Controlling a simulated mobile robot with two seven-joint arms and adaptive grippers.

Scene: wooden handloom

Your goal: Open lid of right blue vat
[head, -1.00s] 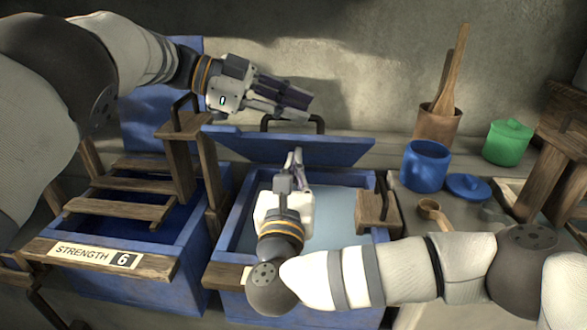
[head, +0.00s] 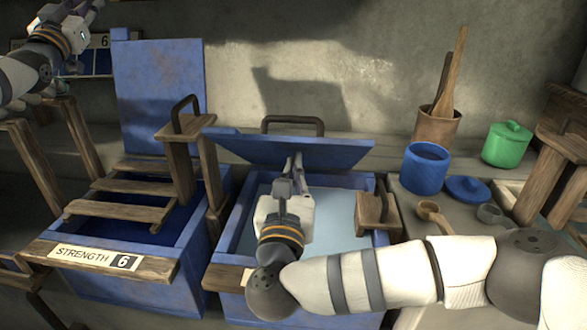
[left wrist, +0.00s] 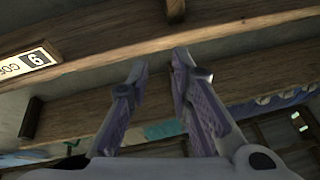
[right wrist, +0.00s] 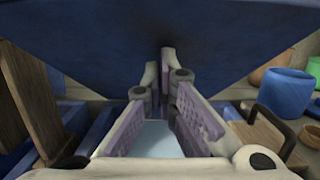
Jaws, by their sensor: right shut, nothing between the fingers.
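The right blue vat (head: 230,217) holds pale liquid. Its blue lid (head: 285,148) is tilted partly up, with a dark handle (head: 292,120) along its upper edge. My right gripper (head: 293,157) is shut and empty over the vat opening, its fingertips at the lid's underside. In the right wrist view the lid (right wrist: 130,35) spans the top, close above the closed fingers; whether they touch it is unclear. My left gripper is at the upper left of the head view, its fingertips cut off; the left wrist view shows its fingers (left wrist: 160,65) apart and empty.
The left vat (head: 150,240), labelled Strength 6, has its lid (head: 160,95) upright and wooden slats across it. A blue pot (head: 425,168), a green jar (head: 506,145) and a ladle (head: 432,212) are on the right counter.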

